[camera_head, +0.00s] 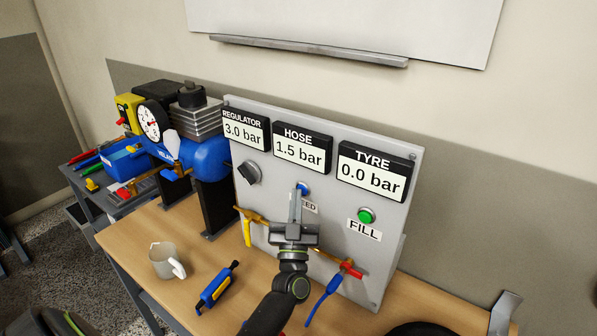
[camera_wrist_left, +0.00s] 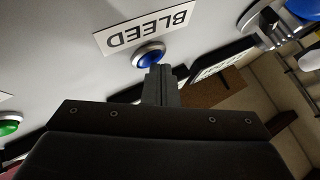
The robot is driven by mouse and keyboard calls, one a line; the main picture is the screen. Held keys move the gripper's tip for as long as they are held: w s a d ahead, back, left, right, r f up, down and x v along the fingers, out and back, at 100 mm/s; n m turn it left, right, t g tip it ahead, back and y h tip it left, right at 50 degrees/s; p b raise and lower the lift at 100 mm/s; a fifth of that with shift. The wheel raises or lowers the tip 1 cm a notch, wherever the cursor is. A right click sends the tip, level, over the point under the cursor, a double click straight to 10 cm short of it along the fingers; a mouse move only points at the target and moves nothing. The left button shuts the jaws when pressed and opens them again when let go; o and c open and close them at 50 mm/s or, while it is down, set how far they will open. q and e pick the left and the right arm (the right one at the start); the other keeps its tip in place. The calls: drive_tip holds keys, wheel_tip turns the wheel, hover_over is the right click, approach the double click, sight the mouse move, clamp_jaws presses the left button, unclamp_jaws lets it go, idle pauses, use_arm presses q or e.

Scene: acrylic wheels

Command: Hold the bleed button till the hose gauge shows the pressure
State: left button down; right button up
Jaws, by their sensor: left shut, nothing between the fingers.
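The blue bleed button (camera_head: 304,187) is on the grey panel, above the partly covered BLEED label (camera_head: 310,207). My left gripper (camera_head: 297,192) is shut and empty, its fingertips at the button. In the left wrist view the fingertips (camera_wrist_left: 161,70) overlap the lower right edge of the blue button (camera_wrist_left: 148,55). I cannot tell whether they press it in. The hose gauge (camera_head: 301,153) reads 1.5 bar. The regulator gauge (camera_head: 244,130) reads 3.0 bar and the tyre gauge (camera_head: 375,172) reads 0.0 bar. My right gripper is not in view.
The green FILL button (camera_head: 366,215) and black regulator knob (camera_head: 249,172) flank the bleed button. A yellow-handled valve (camera_head: 248,230) and a red-handled valve (camera_head: 350,269) sit low on the panel.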

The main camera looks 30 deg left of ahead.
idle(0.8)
use_arm(q)
drive_tip(key=shift+s+a+p, duration=0.1)
drive_tip(key=shift+s+p, duration=0.35)
drive_tip(key=shift+s, duration=0.4)
drive_tip(key=s+p, duration=0.1)
drive_tip(key=s, duration=0.4)
drive_tip(key=shift+a+p, duration=0.2)
drive_tip(key=shift+p, duration=0.15)
idle(1.4)
